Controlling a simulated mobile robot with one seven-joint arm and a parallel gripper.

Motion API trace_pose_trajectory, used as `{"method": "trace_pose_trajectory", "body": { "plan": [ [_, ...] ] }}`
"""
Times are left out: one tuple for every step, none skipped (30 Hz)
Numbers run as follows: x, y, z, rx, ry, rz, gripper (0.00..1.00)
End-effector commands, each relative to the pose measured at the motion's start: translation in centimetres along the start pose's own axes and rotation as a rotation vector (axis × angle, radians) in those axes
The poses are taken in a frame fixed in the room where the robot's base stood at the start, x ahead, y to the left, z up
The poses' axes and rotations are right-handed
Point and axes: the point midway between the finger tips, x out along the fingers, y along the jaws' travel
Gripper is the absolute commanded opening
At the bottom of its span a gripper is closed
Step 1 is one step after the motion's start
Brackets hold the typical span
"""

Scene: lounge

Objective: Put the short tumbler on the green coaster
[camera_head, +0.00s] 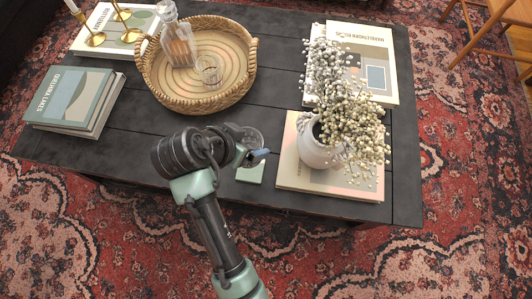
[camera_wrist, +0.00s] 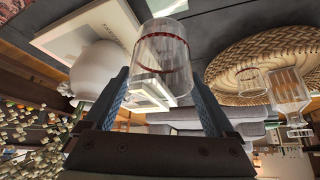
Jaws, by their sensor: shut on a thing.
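A clear short tumbler (camera_wrist: 163,50) with a thin red line around it is held between the two fingers of my gripper (camera_wrist: 162,100) in the wrist view. In the head view the tumbler (camera_head: 252,136) shows faintly at my gripper (camera_head: 257,152), over the dark table. The pale green coaster (camera_head: 250,174) lies on the table just below my gripper in the picture, partly covered by it. The height of the tumbler above the table is hard to tell. The coaster cannot be made out in the wrist view.
A white vase (camera_head: 318,145) with dried flowers stands on a book (camera_head: 290,178) close right of the coaster. A woven tray (camera_head: 150,82) behind holds a decanter (camera_head: 178,45) and another glass (camera_head: 209,72). Books (camera_head: 70,97) lie at left. Bare table (camera_head: 130,150) is left of my arm.

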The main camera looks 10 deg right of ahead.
Motion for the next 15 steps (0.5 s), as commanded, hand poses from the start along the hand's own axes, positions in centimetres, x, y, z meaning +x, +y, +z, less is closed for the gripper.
{"method": "trace_pose_trajectory", "body": {
  "plan": [
    [0.5,0.0,0.4,-0.001,0.000,0.000,0.16],
    [0.9,0.0,0.6,-0.001,0.000,0.000,0.16],
    [1.4,0.0,0.9,-0.002,0.000,0.001,0.16],
    [1.9,0.0,1.2,-0.002,-0.001,0.001,0.16],
    [2.3,0.0,1.6,-0.002,-0.001,0.001,0.16],
    [3.0,0.0,1.9,-0.001,0.000,0.001,0.16],
    [3.4,0.1,2.2,-0.001,-0.001,0.002,0.16],
    [3.7,0.1,2.4,-0.001,0.000,0.001,0.16],
    [4.0,0.0,2.6,-0.001,0.000,0.000,0.16],
    [4.3,0.0,2.7,-0.001,0.000,0.000,0.16],
    [4.5,0.0,2.9,-0.001,0.000,0.001,0.16],
    [4.7,0.1,3.0,-0.001,0.000,0.001,0.16],
    [5.0,0.0,3.2,-0.001,0.000,0.001,0.16],
    [5.4,0.0,3.5,0.000,0.000,0.000,0.16],
    [6.0,0.1,3.9,0.000,0.000,0.001,0.16]
  ]
}}
